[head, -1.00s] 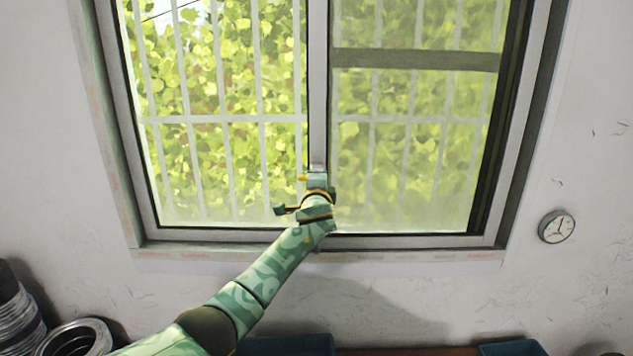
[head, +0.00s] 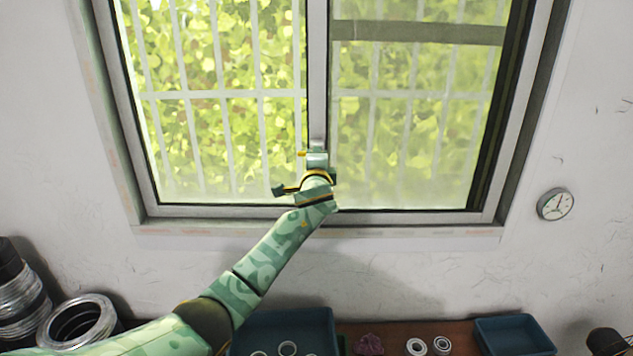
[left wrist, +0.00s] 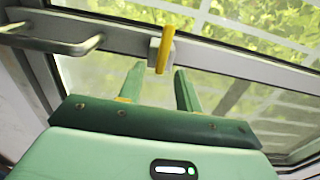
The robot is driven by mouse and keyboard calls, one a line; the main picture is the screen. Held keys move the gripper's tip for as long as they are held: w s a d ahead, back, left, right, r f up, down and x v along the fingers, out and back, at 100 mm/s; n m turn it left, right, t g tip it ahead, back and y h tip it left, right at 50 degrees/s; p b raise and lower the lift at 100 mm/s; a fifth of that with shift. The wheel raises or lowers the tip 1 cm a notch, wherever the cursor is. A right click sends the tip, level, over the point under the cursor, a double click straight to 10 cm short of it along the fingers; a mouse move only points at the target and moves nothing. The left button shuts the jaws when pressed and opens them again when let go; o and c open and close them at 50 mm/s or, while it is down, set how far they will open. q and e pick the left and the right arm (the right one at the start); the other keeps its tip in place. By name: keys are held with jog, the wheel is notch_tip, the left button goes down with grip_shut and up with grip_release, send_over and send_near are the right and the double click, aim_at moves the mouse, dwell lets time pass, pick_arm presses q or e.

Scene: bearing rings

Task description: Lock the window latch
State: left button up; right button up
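The window latch shows in the left wrist view as a yellow lever (left wrist: 165,48) on a small grey block, fixed to the window's middle stile. In the head view, a bit of yellow (head: 302,154) shows just left of my gripper; the rest of the latch is hidden. My left gripper (left wrist: 159,69) is open, its two green fingers apart and empty, with the lever's lower end just beyond and between the tips. Contact cannot be told. In the head view, my left gripper (head: 317,158) is at the stile's lower part.
A grey bar handle (left wrist: 75,45) sticks out left of the latch in the wrist view. Below the window are blue bins (head: 283,322) (head: 512,335), bearing rings (head: 416,346) and large stacked rings (head: 78,322). A round gauge (head: 556,204) hangs on the right wall.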

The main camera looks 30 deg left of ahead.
pick_arm(q)
jog(key=b+v, duration=0.2)
jog(key=v, duration=1.1)
jog(key=shift+s+d+b, duration=0.2)
jog(key=shift+s+b, duration=0.15)
jog(key=shift+b, duration=0.05)
jog(key=shift+f, duration=0.15)
